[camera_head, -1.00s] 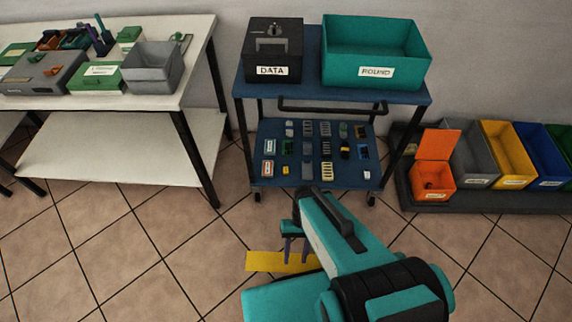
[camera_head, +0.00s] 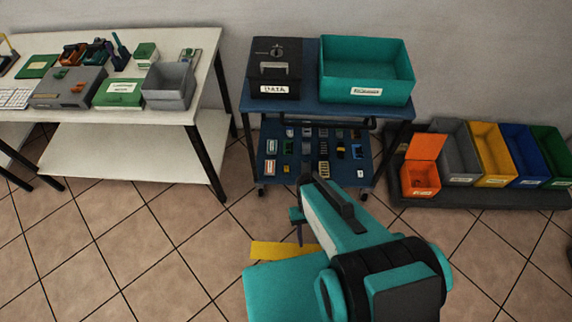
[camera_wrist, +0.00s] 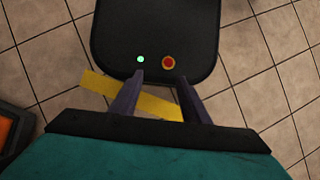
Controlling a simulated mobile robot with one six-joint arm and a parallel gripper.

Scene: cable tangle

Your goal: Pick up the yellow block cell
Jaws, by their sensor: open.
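Several small parts lie in rows on the lower shelf (camera_head: 268,184) of the blue cart. A part with yellow on it (camera_head: 341,153) lies right of the middle, and a small part with some yellow (camera_head: 285,168) lies near the front left. They are too small here to tell which is the yellow block cell. My gripper (camera_head: 299,240) is open and empty, low over the floor in front of the cart. In the wrist view my gripper's two fingers (camera_wrist: 160,78) stand apart with nothing between them, and no cell shows there.
The cart's top carries a black DATA box (camera_head: 275,70) and a teal bin (camera_head: 366,75). A white table (camera_head: 205,70) with grey and green containers stands left. Orange (camera_head: 420,180), grey, yellow (camera_head: 492,155), blue and green bins stand right.

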